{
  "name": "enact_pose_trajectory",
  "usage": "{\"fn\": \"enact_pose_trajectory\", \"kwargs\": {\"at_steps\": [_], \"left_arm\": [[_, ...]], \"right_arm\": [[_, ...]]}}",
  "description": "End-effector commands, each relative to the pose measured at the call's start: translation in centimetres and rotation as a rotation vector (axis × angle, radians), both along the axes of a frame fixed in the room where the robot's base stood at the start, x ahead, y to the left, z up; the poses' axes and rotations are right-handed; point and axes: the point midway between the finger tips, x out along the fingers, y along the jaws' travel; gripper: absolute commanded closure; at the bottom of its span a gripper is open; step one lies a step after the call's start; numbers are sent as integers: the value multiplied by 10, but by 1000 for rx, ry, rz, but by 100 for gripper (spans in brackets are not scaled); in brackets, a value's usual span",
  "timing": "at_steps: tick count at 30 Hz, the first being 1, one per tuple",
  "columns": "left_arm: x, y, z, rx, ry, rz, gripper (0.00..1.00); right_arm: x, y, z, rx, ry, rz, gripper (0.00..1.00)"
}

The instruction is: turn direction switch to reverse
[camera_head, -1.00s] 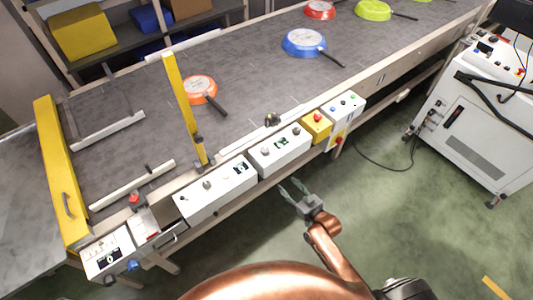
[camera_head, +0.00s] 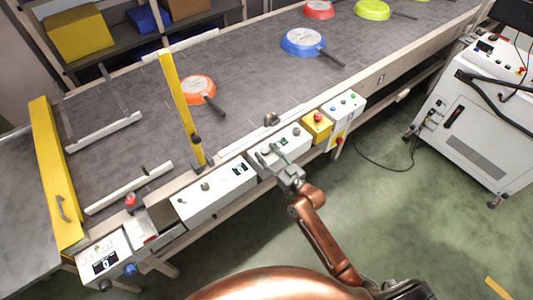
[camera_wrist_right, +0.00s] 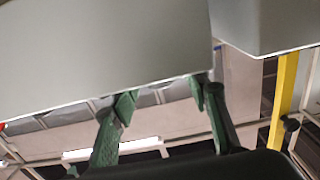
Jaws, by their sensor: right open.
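White control boxes line the conveyor's near side. The middle white box (camera_head: 294,143) carries dark knobs and a small green-and-black label. Another white box (camera_head: 215,193) to its left has a knob (camera_head: 205,186) and a small display. I cannot read which knob is the direction switch or how it is set. My right gripper (camera_head: 268,157) is open and empty at the middle box, covering part of its left half. In the right wrist view its green fingers (camera_wrist_right: 165,97) are spread just below a large pale box (camera_wrist_right: 100,50); contact is unclear. My left gripper is out of view.
A yellow box with a red button (camera_head: 317,125) and a white button panel (camera_head: 343,106) stand to the right. A yellow post (camera_head: 180,105) rises at the left box. Orange (camera_head: 196,89) and blue (camera_head: 303,42) pans lie on the belt.

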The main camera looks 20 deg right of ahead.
Motion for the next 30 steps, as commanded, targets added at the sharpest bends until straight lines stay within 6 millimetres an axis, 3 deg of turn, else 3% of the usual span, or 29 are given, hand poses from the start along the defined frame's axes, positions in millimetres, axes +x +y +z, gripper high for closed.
{"fn": "enact_pose_trajectory", "kwargs": {"at_steps": [8,25,30], "left_arm": [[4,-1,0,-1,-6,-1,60],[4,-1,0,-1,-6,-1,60],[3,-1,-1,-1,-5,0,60]], "right_arm": [[1,0,0,0,1,0,58],[1,-1,0,-1,1,-1,98],[1,-1,-1,-2,0,2,99]]}}
